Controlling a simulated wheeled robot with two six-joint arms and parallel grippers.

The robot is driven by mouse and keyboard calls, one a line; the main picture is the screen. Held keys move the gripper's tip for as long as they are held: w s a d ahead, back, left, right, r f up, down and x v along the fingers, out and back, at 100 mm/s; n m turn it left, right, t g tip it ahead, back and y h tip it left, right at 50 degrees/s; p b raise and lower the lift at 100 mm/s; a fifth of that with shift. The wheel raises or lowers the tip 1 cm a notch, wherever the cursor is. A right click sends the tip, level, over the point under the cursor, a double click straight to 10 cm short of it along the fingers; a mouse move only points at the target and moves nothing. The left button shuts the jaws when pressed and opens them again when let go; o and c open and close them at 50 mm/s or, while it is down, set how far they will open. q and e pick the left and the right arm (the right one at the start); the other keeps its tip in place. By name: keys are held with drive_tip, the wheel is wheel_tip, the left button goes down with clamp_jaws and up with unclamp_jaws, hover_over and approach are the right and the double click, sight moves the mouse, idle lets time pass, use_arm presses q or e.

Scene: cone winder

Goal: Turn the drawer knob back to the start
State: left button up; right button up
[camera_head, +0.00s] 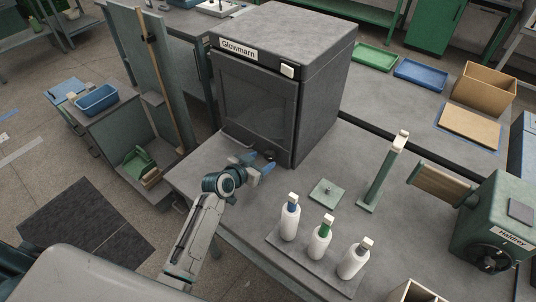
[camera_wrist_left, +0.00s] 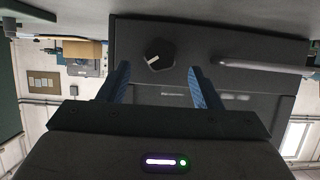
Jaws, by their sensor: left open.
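The drawer knob (camera_wrist_left: 158,54) is round and black with a white pointer mark, on a dark front panel (camera_wrist_left: 190,42) in the left wrist view. The mark is tilted rather than square to the panel. My left gripper (camera_wrist_left: 158,72) is open, its blue fingers on either side of the knob in the picture; neither visibly touches it. In the head view my left gripper (camera_head: 257,163) is at the lower front of the dark Glowmarn cabinet (camera_head: 325,95), and the knob is mostly hidden there. My right gripper is not in view.
A grey bar handle (camera_wrist_left: 262,64) is right of the knob in the left wrist view. White bottles (camera_head: 320,243), a small green plate (camera_head: 326,193) and a green post (camera_head: 378,180) stand right of my arm. The Haldrey machine (camera_head: 495,225) is at far right.

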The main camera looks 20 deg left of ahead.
sight(268, 156)
use_arm(q)
drive_tip(key=shift+p+x, duration=0.3)
drive_tip(key=shift+x, duration=1.85)
drive_tip(key=c, duration=1)
